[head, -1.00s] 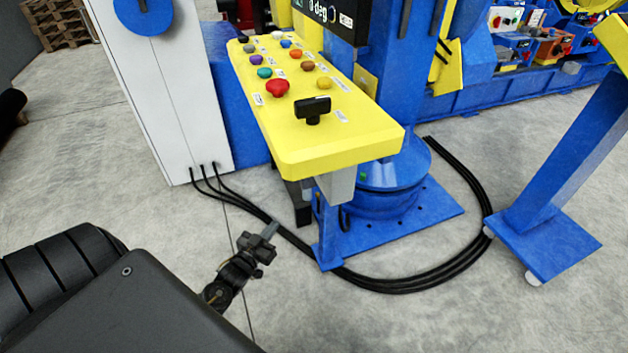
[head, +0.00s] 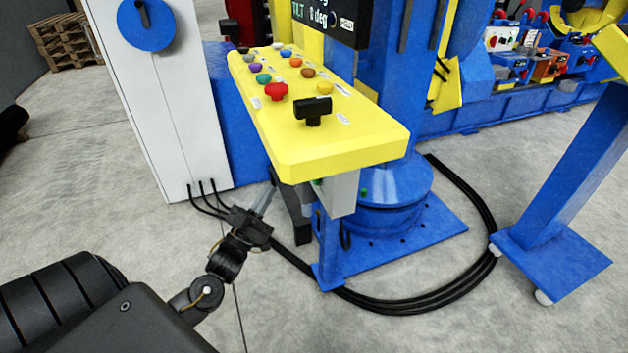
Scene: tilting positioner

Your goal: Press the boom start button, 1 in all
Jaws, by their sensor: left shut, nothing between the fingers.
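A yellow control panel (head: 330,140) stands in the middle of the head view with several coloured buttons on its top. A large red button (head: 276,91), a teal one (head: 263,78), a purple one (head: 256,67), a brown one (head: 308,73), an orange one (head: 296,62) and a yellow one (head: 325,88) show there. Their labels are too small to read, so I cannot tell which is boom start. A black T-shaped handle (head: 313,110) is at the near end. My left gripper (head: 264,200) is shut and empty, left of and below the panel's near edge, apart from it. My right gripper is out of view.
A white cabinet (head: 165,110) stands left of the panel. A blue column base (head: 390,200) is under and behind it. Black cables (head: 400,300) curve across the floor. A blue wheeled stand (head: 560,190) is at right. A dark display (head: 325,20) hangs above the panel.

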